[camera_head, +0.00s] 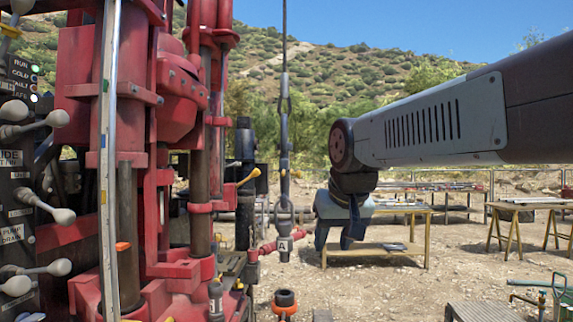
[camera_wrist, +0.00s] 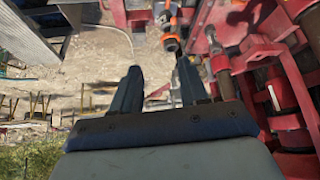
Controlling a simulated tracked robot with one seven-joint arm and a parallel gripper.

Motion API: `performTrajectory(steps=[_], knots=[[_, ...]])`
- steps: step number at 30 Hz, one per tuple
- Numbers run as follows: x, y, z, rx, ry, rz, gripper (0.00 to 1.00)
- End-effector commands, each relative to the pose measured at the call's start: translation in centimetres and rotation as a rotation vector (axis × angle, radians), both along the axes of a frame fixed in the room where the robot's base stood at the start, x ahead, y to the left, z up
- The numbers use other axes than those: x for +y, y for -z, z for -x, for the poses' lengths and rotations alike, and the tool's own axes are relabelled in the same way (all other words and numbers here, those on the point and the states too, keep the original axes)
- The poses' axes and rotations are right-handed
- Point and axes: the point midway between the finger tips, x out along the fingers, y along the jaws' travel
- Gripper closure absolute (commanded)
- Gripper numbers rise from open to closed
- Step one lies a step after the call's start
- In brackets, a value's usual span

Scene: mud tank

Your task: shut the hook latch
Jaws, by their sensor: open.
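A dark hanging assembly (camera_head: 284,120) comes down on a cable left of my gripper in the head view.
Red rig machinery (camera_head: 180,150) with pipes fills the left side, beside a lever panel (camera_head: 20,180). An orange-topped fitting (camera_head: 285,300) stands low in front; an orange-and-dark fitting (camera_wrist: 170,42) shows beyond my fingers. Wooden tables (camera_head: 380,248) stand behind on open gravel.

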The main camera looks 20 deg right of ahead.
Motion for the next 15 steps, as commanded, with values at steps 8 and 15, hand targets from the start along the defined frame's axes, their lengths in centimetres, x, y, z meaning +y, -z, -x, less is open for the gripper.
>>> performTrajectory(steps=[8,15], knots=[[-0.6,-9.5,-8.1,-0.083,0.08,-0.029,0.83],[-1.5,-16.7,-14.6,-0.157,0.143,-0.064,1.0]])
